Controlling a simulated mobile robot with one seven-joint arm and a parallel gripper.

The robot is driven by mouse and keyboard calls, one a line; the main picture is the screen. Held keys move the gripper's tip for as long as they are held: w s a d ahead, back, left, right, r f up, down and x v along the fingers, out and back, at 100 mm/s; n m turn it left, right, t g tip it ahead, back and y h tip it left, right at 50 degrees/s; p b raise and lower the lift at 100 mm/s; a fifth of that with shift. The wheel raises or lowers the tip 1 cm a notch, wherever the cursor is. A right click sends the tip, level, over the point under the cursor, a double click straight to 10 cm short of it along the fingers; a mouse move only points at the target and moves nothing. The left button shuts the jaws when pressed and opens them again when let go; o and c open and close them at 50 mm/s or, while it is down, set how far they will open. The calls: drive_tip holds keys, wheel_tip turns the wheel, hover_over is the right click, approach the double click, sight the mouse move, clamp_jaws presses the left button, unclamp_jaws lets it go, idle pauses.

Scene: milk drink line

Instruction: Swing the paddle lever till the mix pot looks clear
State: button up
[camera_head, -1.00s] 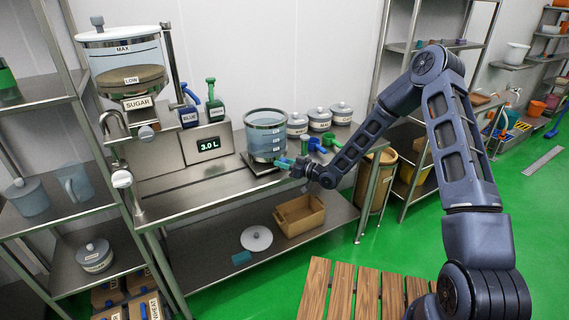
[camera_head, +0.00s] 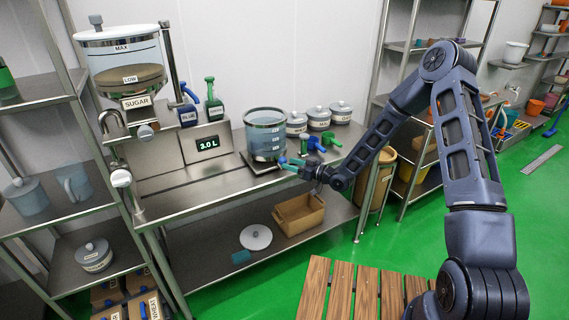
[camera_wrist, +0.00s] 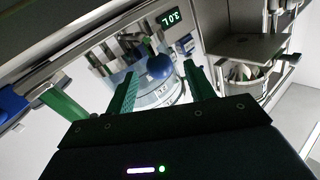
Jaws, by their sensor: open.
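The mix pot (camera_head: 265,138) is a see-through cylinder with level marks, standing on the steel table; its contents look pale blue and see-through. It also shows in the wrist view (camera_wrist: 158,92), tilted by the camera. A round blue knob (camera_wrist: 159,67), seemingly the paddle lever's end, appears between my fingers in the wrist view, in front of the pot; the lever's shaft is hidden. My gripper (camera_head: 291,162) is at the pot's lower right side. Its green fingers (camera_wrist: 160,88) are spread apart, and I cannot tell whether either touches the knob.
A display (camera_head: 208,143) reads 3.0 L left of the pot. Lidded grey pots (camera_head: 318,119) and green and blue scoops (camera_head: 316,144) are to the right. The sugar hopper (camera_head: 125,65) is far left. A cardboard box (camera_head: 299,213) sits on the lower shelf.

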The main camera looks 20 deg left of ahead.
drive_tip(key=v, duration=0.6)
drive_tip(key=shift+d, duration=0.1)
drive_tip(key=w+d+r+m+t+h, duration=0.1)
drive_tip(key=w+d+r+t+h, duration=0.1)
drive_tip(key=d+r+h, duration=0.35)
drive_tip(key=w+d+r+m+t+h, duration=0.1)
drive_tip(key=w+d+r+h, duration=0.15)
drive_tip(key=d, duration=0.55)
drive_tip(key=w+d+r+m+t+h, duration=0.1)
drive_tip(key=w+d+r+t+h, duration=0.2)
drive_tip(key=d, duration=0.4)
drive_tip(key=s+d+r+m+g+h, duration=0.1)
drive_tip(key=s+d+r+m+h, duration=0.45)
drive_tip(key=d+r, duration=0.7)
drive_tip(key=s+d+r+m+g, duration=0.1)
drive_tip(key=s+d, duration=0.3)
drive_tip(key=s, duration=0.5)
drive_tip(key=s+d+r+m+g, duration=0.1)
drive_tip(key=s+d+r+m, duration=0.1)
drive_tip(key=s, duration=0.7)
drive_tip(key=s+d+r+m+g+h, duration=0.1)
drive_tip(key=s+d+r+m+g, duration=0.1)
drive_tip(key=s+d, duration=0.3)
drive_tip(key=shift+s+d+r, duration=0.3)
drive_tip(key=shift+s+r, duration=0.15)
drive_tip(key=shift+s, duration=1.75)
